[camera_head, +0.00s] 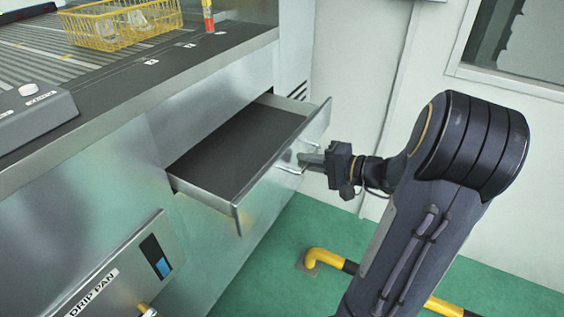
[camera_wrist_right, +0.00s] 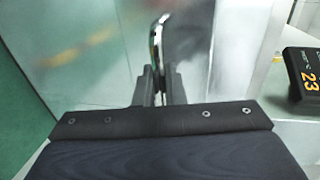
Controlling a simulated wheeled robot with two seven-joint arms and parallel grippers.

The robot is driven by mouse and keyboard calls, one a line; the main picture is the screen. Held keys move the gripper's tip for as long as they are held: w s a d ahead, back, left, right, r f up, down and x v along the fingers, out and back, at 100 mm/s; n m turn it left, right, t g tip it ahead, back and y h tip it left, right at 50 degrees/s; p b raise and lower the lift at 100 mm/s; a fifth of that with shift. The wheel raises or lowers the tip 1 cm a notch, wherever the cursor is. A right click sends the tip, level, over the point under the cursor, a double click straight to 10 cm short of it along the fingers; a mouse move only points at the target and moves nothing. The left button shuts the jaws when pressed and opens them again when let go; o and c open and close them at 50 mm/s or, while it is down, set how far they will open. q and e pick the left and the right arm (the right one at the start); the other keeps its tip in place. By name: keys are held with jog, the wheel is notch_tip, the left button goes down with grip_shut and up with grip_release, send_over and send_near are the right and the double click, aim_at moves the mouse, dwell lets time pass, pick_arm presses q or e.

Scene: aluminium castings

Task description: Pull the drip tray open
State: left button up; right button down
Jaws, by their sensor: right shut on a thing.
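The drip tray (camera_head: 240,150) is a metal drawer with a dark, empty inside. In the head view it stands well out of the steel cabinet. Its front panel has a bright bar handle (camera_head: 288,160), which also shows in the right wrist view (camera_wrist_right: 157,40). My right gripper (camera_head: 305,159) is at the front panel, shut on the handle; in the right wrist view its fingers (camera_wrist_right: 160,85) close around the lower end of the bar. My left gripper is not in view.
A yellow wire basket (camera_head: 120,25) stands on the ribbed conveyor top. A panel labelled DRIP PAN (camera_head: 120,270) is at lower left. A yellow and black floor rail (camera_head: 325,258) runs below my right arm. Green floor lies open below the tray. A dark display reading 23 (camera_wrist_right: 305,75) is at right in the wrist view.

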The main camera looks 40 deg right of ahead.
jog(key=shift+f+b+v, duration=0.25)
jog(key=shift+b+v, duration=0.05)
jog(key=shift+v, duration=0.75)
jog(key=shift+f+b+v, duration=0.2)
jog(key=shift+b+v, duration=0.05)
jog(key=shift+v, duration=0.85)
jog(key=c, duration=1.6)
grip_release()
jog(key=shift+s, duration=0.15)
jog(key=v, duration=0.7)
jog(key=shift+s+d, duration=0.2)
jog(key=shift+s, duration=0.1)
